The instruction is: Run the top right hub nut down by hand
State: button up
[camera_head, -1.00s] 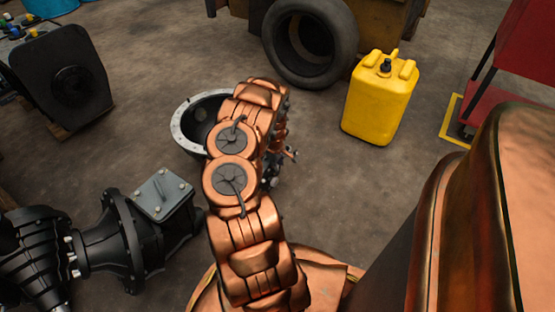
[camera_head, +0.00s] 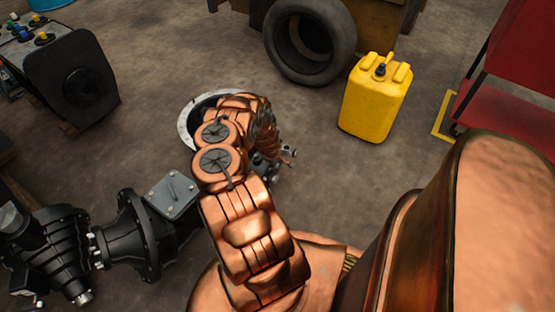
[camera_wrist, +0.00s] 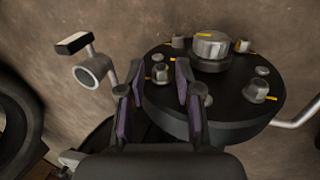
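In the wrist view a dark round hub (camera_wrist: 225,112) carries a large metal centre cap (camera_wrist: 211,46) and several smaller nuts, some with yellow marks. My gripper (camera_wrist: 161,68) is open, its two purple-padded fingers apart over the hub's left side. One nut (camera_wrist: 163,74) shows between the fingertips; I cannot tell whether they touch it. Other nuts sit at the far right edge (camera_wrist: 243,46), the right (camera_wrist: 257,92) and the far left edge (camera_wrist: 178,42). I cannot tell which is the top right one. In the head view my arm hides the gripper and most of the hub.
A grey tube with a block (camera_wrist: 90,66) stands left of the hub; a metal rod (camera_wrist: 300,114) sticks out right. In the head view a yellow jerrycan (camera_head: 375,102), a tyre (camera_head: 310,42), a round housing (camera_head: 187,125) and a black axle casing (camera_head: 135,238) surround open floor.

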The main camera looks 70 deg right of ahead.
jog(key=shift+r+h+p, duration=0.2)
jog(key=shift+h+p, duration=0.3)
jog(key=shift+p, duration=1.7)
jog(key=shift+f+p, duration=0.1)
jog(key=shift+p, duration=0.2)
jog(key=shift+d, duration=0.2)
grip_shut()
jog(key=shift+d+f+b, duration=0.1)
jog(key=shift+f+b, duration=0.05)
jog(key=shift+b, duration=0.7)
jog(key=shift+d+b, duration=0.1)
jog(key=shift+b, duration=0.9)
jog(key=y+b, duration=0.1)
jog(key=b, duration=0.2)
jog(key=shift+w, duration=0.1)
jog(key=b, duration=0.3)
jog(key=shift+y+b, duration=0.4)
